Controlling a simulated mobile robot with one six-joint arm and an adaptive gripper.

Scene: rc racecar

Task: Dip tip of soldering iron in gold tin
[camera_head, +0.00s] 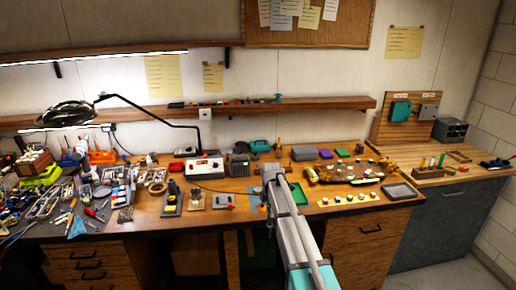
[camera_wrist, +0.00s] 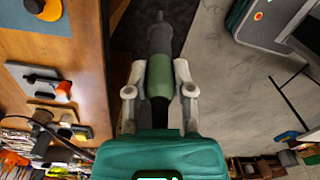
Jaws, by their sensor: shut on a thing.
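My gripper (camera_wrist: 160,90) is shut on a green cylindrical handle with a dark grey end, which looks like the soldering iron (camera_wrist: 159,72). The handle lies lengthwise between the two fingers, and its dark end points away from my gripper. I cannot make out a fine tip. In the wrist view it is in front of the bench edge, with the floor beyond. In the head view my gripper (camera_head: 270,172) is over the front middle of the bench, and the held thing is too small to tell. I cannot pick out the gold tin for sure.
The workbench (camera_head: 140,230) has crowded tools at the left. A red and white station (camera_head: 204,168) stands at the back, with a tape roll (camera_head: 157,188) to its left. A green tray (camera_head: 299,194) lies right of my arm. A lamp (camera_head: 68,113) overhangs the left side.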

